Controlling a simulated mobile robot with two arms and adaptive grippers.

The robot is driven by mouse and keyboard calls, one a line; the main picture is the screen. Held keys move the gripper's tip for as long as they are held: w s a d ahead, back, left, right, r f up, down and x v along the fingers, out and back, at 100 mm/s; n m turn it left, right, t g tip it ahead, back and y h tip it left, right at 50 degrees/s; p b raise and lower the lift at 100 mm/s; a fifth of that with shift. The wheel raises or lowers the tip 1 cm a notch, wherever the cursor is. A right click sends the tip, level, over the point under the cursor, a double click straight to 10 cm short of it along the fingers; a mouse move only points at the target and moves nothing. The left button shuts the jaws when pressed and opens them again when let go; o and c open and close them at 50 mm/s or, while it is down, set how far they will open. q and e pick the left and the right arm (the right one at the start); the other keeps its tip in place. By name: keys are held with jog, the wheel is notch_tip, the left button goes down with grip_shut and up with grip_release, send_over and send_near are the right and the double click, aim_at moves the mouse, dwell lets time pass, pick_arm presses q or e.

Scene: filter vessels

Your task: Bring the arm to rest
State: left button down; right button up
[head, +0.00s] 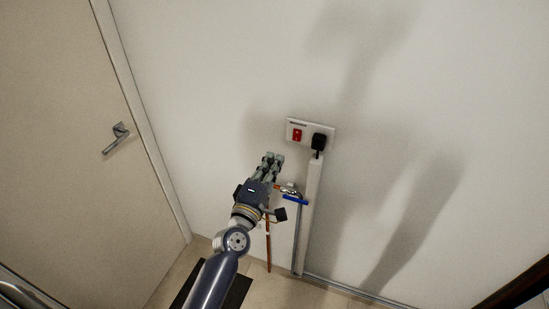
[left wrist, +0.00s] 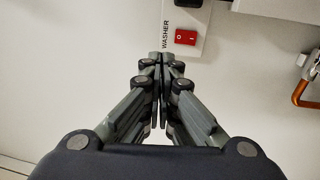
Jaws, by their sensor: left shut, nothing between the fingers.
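My left gripper (head: 273,158) is in front of the white wall, just left of and below a white socket plate (head: 308,126). Its fingers are shut with nothing between them, as the left wrist view (left wrist: 162,57) also shows. The plate carries a red switch (head: 297,134) and a black plug (head: 318,142). In the left wrist view the red switch (left wrist: 186,37) lies just beyond and right of the fingertips, beside the word WASHER. I cannot tell whether the fingertips touch the plate. My right gripper is not in view.
A tap with a blue lever (head: 295,200) and a copper pipe (head: 268,245) are close right of and below my left gripper. White trunking (head: 310,205) runs down from the plate. A door (head: 60,120) with a metal handle (head: 117,138) is at left. The wall to the right is bare.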

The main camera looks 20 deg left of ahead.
pick_arm(q)
jog(key=shift+s, duration=0.1)
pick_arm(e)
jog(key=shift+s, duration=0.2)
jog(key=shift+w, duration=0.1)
